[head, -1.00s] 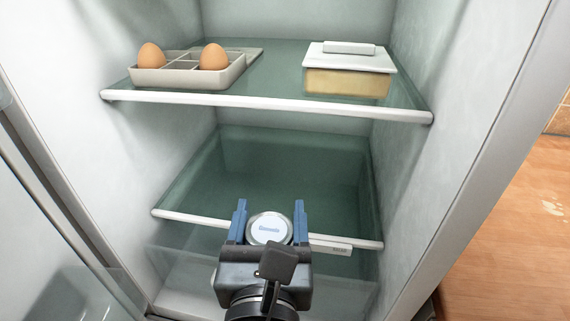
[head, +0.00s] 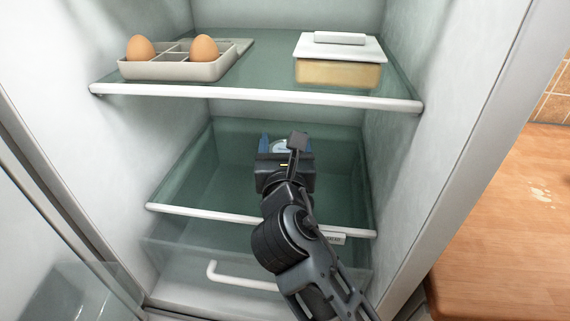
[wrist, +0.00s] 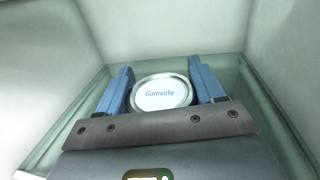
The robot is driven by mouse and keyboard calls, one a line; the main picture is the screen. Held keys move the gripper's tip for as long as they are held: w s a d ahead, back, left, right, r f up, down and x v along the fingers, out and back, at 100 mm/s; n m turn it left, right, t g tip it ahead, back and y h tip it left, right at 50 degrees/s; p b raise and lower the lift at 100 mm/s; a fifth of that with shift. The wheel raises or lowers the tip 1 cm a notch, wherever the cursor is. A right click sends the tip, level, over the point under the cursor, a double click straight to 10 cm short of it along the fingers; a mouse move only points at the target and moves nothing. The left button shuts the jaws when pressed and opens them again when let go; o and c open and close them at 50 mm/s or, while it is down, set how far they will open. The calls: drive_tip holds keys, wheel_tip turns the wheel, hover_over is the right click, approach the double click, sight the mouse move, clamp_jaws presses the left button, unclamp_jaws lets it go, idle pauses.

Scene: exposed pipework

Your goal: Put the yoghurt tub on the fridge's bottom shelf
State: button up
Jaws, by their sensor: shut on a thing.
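The yoghurt tub (wrist: 161,93) shows its round white lid with blue lettering between my gripper's blue fingers in the wrist view. My gripper (head: 280,146) is shut on it, inside the fridge and over the bottom shelf (head: 190,212). Only a little of the tub's lid (head: 279,147) shows in the head view, behind my wrist. The tub's base is hidden, so I cannot tell whether it touches the shelf. The bottom shelf is greenish glass with a white front rail.
The upper shelf (head: 260,97) is above and holds an egg tray (head: 172,69) with two eggs and a lidded box (head: 338,72). A drawer with a white handle (head: 240,278) is below. The bottom shelf is clear to the left of my gripper.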

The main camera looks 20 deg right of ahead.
wheel_tip(320, 180, down, 4)
drive_tip(key=shift+f+b, duration=0.1)
drive_tip(key=shift+b, duration=0.45)
drive_tip(key=shift+w+d+f, duration=0.1)
drive_tip(key=shift+w+f, duration=0.05)
drive_tip(key=shift+f, duration=0.2)
drive_tip(key=shift+f, duration=0.15)
drive_tip(key=o, duration=1.1)
drive_tip(key=v, duration=1.2)
